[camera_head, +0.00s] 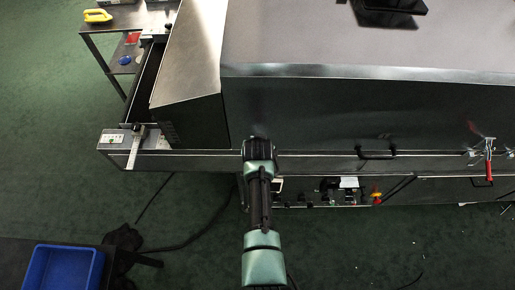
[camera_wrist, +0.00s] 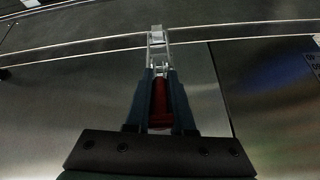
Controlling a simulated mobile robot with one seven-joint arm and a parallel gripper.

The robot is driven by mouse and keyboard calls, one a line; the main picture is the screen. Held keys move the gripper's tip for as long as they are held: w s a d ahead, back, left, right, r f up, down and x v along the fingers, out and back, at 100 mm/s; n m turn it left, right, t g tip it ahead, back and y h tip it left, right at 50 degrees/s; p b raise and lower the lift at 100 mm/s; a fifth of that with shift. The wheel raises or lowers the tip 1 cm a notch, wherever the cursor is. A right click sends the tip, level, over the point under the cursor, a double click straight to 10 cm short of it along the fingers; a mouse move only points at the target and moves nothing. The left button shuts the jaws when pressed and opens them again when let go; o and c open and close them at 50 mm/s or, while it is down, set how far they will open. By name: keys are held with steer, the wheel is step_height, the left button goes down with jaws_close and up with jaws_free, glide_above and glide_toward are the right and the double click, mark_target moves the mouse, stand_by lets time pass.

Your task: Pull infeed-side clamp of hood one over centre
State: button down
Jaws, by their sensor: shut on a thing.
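The infeed-side clamp has a red handle (camera_wrist: 160,105) and a bright metal linkage (camera_wrist: 157,48), seen in the wrist view. The linkage reaches up to the pale seam strip along the hood's edge. My gripper (camera_wrist: 159,85) is shut on the red handle, with one dark finger on each side. In the head view my gripper (camera_head: 258,148) is at the lower front edge of hood one (camera_head: 350,115), near its left end, and my arm hides the clamp there. A second clamp with a red handle (camera_head: 489,165) is at the far right of the same front.
A black handle (camera_head: 377,154) sticks out from the front between the clamps. Below it is a control panel with a red and yellow knob (camera_head: 376,197). A blue bin (camera_head: 62,268) stands at lower left. Cables lie on the green floor (camera_head: 180,225).

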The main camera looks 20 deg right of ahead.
steer(key=g+b, duration=0.1)
steer(key=w+g+b, duration=0.1)
steer(key=g+b, duration=0.1)
steer(key=shift+w+d+r+y, duration=0.25)
steer(key=shift+w+d+y, duration=0.05)
steer(key=shift+y, duration=0.1)
steer(key=shift+w+r+g+b, duration=0.1)
steer(key=shift+r+g+b, duration=0.15)
steer(key=shift+b, duration=0.4)
steer(key=c, duration=0.8)
jaws_free()
steer(key=shift+d, duration=0.1)
steer(key=shift+c, duration=0.2)
steer(key=d+v, duration=0.1)
steer(key=v, duration=1.1)
steer(key=shift+a+r, duration=0.45)
